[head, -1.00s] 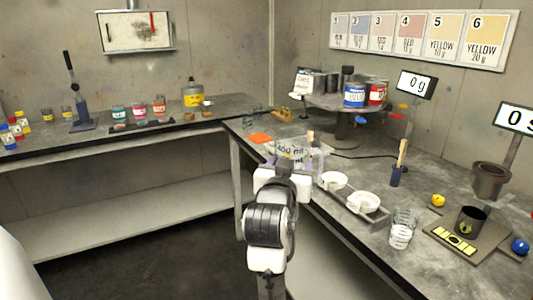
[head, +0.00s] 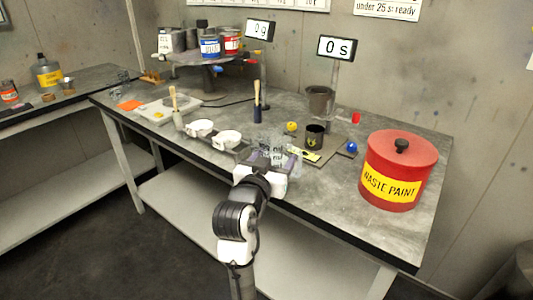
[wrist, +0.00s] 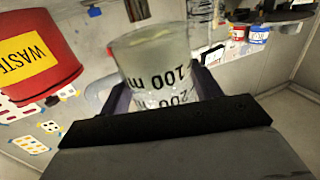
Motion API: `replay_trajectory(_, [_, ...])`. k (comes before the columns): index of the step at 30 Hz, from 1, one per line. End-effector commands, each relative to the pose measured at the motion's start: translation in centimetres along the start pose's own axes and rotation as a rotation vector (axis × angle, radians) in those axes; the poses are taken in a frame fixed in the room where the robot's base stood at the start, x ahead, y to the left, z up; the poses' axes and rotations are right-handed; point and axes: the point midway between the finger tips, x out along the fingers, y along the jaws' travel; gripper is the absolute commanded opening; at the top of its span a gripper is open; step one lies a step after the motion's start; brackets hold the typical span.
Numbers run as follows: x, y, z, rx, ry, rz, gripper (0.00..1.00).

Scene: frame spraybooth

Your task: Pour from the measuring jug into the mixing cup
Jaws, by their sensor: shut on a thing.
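My gripper (head: 262,172) is shut on the clear measuring jug (head: 272,153), which has dark marks. The jug is at the front edge of the bench, right of two white dishes. In the wrist view the jug (wrist: 158,75) sits between the fingers, its "100" and "200" marks upside down; its contents are unclear. A clear graduated cup (wrist: 203,12), likely the mixing cup, shows partly behind the jug in the wrist view. In the head view I cannot separate it from the jug. A black cup (head: 314,137) with a yellow sign stands apart, to the right.
A red waste paint bin (head: 399,168) stands on the right of the bench. White dishes (head: 228,139) are left of the jug. A blue ball (head: 351,147) and yellow ball (head: 291,127) lie near the black cup.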

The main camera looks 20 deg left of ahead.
Motion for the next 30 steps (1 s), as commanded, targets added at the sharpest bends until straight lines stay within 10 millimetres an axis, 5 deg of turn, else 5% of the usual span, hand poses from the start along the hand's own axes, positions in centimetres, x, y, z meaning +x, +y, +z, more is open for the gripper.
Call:
replay_trajectory(12, [0.6,-0.5,-2.0,-0.113,-0.147,-0.002,0.36])
replay_trajectory(30, [1.1,-1.0,-2.0,-0.197,-0.256,-0.002,0.36])
